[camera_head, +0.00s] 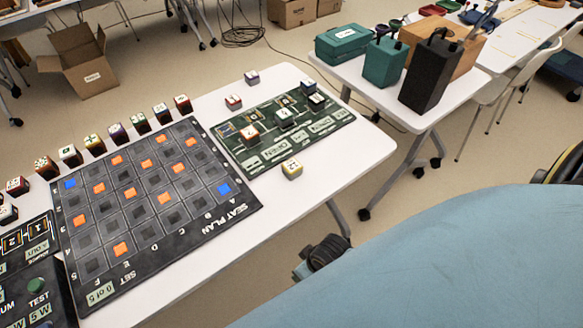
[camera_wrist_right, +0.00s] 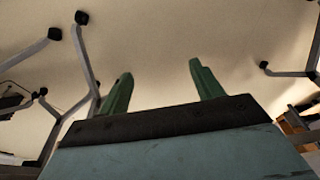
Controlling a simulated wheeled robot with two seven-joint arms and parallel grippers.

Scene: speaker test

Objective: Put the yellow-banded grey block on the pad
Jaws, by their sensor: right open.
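A small block with a yellow band and a pale marked top (camera_head: 292,169) stands on the white table, just off the near edge of the dark green labelled board (camera_head: 262,164). Its body colour is hard to make out. Several similar blocks stand on that board, including one with a red-brown band (camera_head: 250,134). I cannot tell for certain which surface is the pad. My right gripper (camera_wrist_right: 158,70) shows in the right wrist view, its two green fingers apart with nothing between them. It faces floor and table legs. My left gripper is not in view.
The seat plan board (camera_head: 240,214) with orange and blue squares fills the table's middle. A row of blocks (camera_head: 117,132) lines its far edge. A second table (camera_head: 352,76) holds a black case (camera_head: 431,77) and green boxes (camera_head: 385,62). A floor gap separates the tables.

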